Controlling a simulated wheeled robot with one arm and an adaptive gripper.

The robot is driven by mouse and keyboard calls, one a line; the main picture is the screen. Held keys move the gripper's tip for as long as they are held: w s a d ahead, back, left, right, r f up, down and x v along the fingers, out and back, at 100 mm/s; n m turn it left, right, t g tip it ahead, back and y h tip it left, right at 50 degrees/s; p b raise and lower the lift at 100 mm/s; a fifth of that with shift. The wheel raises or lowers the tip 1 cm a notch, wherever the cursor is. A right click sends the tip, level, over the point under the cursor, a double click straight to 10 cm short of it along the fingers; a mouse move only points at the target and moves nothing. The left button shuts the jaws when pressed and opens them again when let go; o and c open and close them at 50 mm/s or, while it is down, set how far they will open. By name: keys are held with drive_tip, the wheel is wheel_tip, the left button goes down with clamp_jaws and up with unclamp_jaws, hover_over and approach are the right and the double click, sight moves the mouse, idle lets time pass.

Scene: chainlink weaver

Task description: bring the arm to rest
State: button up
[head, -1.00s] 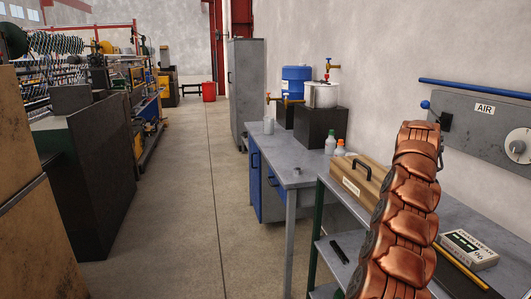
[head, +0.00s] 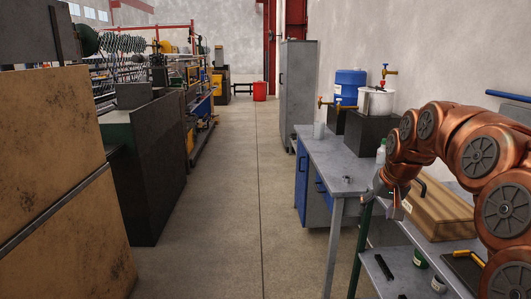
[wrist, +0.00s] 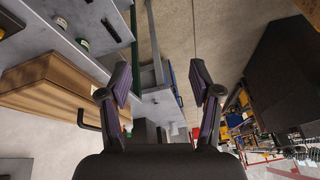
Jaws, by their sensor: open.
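My copper-coloured arm (head: 455,140) reaches in from the right edge of the head view. It arches over the shelf unit and bends down at its far end, near the wooden box (head: 440,207). In the wrist view my gripper (wrist: 158,92) has its two dark fingers spread wide apart. Nothing is between them. The wrist picture is turned over, and the wooden box (wrist: 55,85) with its dark handle shows left of the fingers. In the head view the fingers are hard to make out.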

drive_tip(key=s+a+f+n+g+p, duration=0.15)
drive_tip(key=s+a, duration=0.25)
drive_tip(key=s, duration=0.4)
drive_tip(key=s+a+f+n+g+b, duration=0.15)
drive_tip(key=s+a, duration=0.25)
drive_tip(key=s, duration=0.4)
drive_tip(key=s+a+f+g+p, duration=0.1)
drive_tip(key=s+f, duration=0.3)
drive_tip(key=s, duration=0.8)
drive_tip(key=s+a+f+g+p, duration=0.1)
drive_tip(key=s+f, duration=0.3)
drive_tip(key=s, duration=0.9)
drive_tip(key=shift+m+g, duration=0.3)
drive_tip(key=shift+g, duration=0.3)
